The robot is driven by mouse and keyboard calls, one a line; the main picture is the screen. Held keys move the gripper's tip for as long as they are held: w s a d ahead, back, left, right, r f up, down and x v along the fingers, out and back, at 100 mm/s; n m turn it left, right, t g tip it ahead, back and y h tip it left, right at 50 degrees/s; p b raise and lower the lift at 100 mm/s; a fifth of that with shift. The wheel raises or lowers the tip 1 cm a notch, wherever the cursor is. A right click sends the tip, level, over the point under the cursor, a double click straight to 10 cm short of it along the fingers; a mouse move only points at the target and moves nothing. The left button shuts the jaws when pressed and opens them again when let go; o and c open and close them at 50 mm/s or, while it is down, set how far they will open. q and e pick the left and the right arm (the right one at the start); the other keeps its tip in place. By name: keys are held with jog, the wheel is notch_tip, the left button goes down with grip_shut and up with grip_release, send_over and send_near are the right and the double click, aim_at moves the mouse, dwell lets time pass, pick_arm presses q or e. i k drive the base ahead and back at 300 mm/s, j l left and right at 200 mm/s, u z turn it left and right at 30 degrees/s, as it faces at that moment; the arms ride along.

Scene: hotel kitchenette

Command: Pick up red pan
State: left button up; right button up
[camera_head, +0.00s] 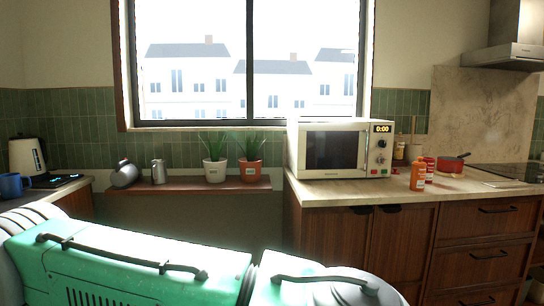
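A small red pan (450,164) sits on the right counter, near the left edge of the dark cooktop. It stands behind and to the right of the bottles, and a dark handle seems to reach up and right from its rim. Neither of my grippers shows in the head view, so their state is hidden.
The right counter (325,190) holds a white microwave (340,148), an orange bottle (417,174) and a red can (429,168). A dark cooktop (507,172) lies at the right. A low shelf (190,187) carries two potted plants. A kettle (27,158) and blue mug (12,185) stand left.

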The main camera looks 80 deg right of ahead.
aim_at(444, 164)
jog(key=z, duration=3.8)
jog(key=u, duration=0.35)
jog(key=i+l+u, duration=0.2)
jog(key=u, duration=0.15)
jog(key=i+l+u, duration=0.15)
jog(key=l+u, duration=0.2)
jog(key=i+l+u, duration=0.1)
jog(key=l+u, duration=0.25)
jog(key=l, duration=0.15)
